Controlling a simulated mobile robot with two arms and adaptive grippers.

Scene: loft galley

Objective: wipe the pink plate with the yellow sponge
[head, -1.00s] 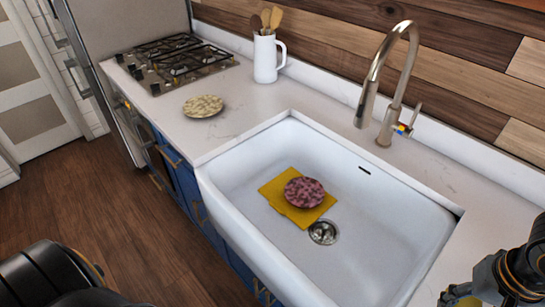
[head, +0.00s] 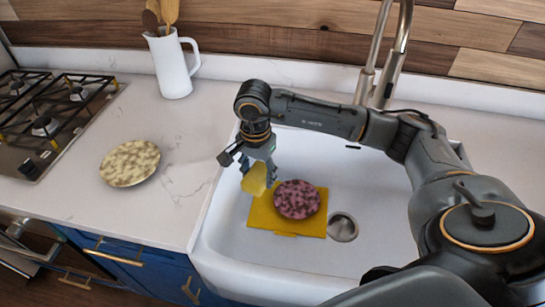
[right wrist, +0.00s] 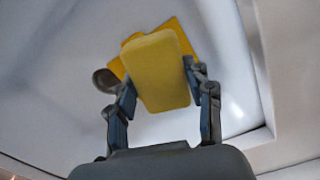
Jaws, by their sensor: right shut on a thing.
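The pink speckled plate (head: 297,199) lies on a yellow mat (head: 262,217) in the white sink (head: 225,240). My right gripper (head: 259,175) is shut on the yellow sponge (head: 254,180), over the sink just left of the plate. In the right wrist view the sponge (right wrist: 158,72) sits between the two fingers (right wrist: 162,95), with part of the yellow mat (right wrist: 178,32) showing behind it. The sponge hides the plate in that view. Whether the sponge touches anything below cannot be told. My left gripper is not in view.
A cream speckled plate (head: 130,163) lies on the counter (head: 175,215) left of the sink. A white jug (head: 172,65) with wooden utensils, a gas hob (head: 50,120) and a tall tap (head: 375,60) stand around. The drain (head: 342,227) is right of the mat.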

